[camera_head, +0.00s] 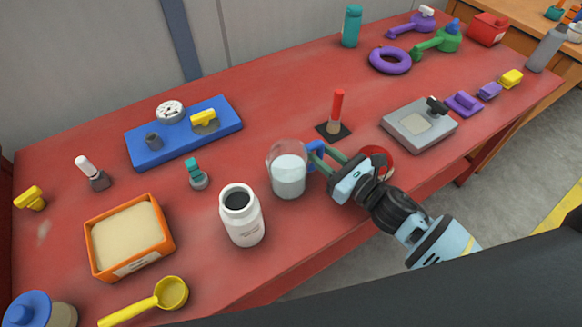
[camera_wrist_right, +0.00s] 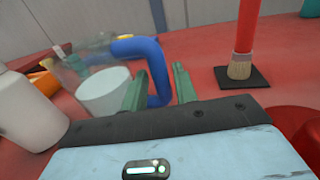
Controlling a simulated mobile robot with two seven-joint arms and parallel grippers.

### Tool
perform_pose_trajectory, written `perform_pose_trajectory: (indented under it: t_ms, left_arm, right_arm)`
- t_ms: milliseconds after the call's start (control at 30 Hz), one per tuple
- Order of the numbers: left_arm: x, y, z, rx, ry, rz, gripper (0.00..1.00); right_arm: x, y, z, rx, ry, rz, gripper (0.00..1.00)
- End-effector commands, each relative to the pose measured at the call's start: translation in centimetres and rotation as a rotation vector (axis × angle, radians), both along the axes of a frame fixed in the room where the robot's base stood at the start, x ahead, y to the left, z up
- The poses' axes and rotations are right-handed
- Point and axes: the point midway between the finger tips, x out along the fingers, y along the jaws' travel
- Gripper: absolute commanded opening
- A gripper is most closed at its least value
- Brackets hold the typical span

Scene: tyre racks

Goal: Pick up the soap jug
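The soap jug, a clear vessel with whitish content (camera_head: 288,177), stands upright near the table's front edge. Its blue handle (camera_head: 315,151) faces right, toward my right gripper (camera_head: 328,158). In the right wrist view the jug (camera_wrist_right: 103,95) is left of the fingers. Its blue handle (camera_wrist_right: 157,75) passes between the two green fingers of my right gripper (camera_wrist_right: 160,88). The fingers are apart, with a gap visible on the right side of the handle. My left gripper is not in view.
A white bottle (camera_head: 241,218) stands just left of the jug. A red-handled brush (camera_head: 337,112) stands upright on a dark pad behind my gripper. A grey scale (camera_head: 418,127) lies to the right, and a red round object (camera_head: 379,160) sits beside my wrist.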

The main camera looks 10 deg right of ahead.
Motion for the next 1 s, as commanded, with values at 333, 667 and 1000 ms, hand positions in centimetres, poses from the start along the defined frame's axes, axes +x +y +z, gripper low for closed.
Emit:
perform_pose_trajectory:
  t_ms: [333, 667, 1000]
  left_arm:
    - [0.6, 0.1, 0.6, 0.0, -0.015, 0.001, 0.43]
    - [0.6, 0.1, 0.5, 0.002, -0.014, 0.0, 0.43]
    - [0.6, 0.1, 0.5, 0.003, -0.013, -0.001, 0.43]
  right_arm:
    - [2.8, 1.7, 0.1, 0.0, -0.001, 0.001, 0.29]
    - [2.8, 1.7, 0.0, 0.001, -0.001, 0.001, 0.1]
    - [2.8, 1.7, 0.2, 0.003, -0.003, 0.001, 0.0]
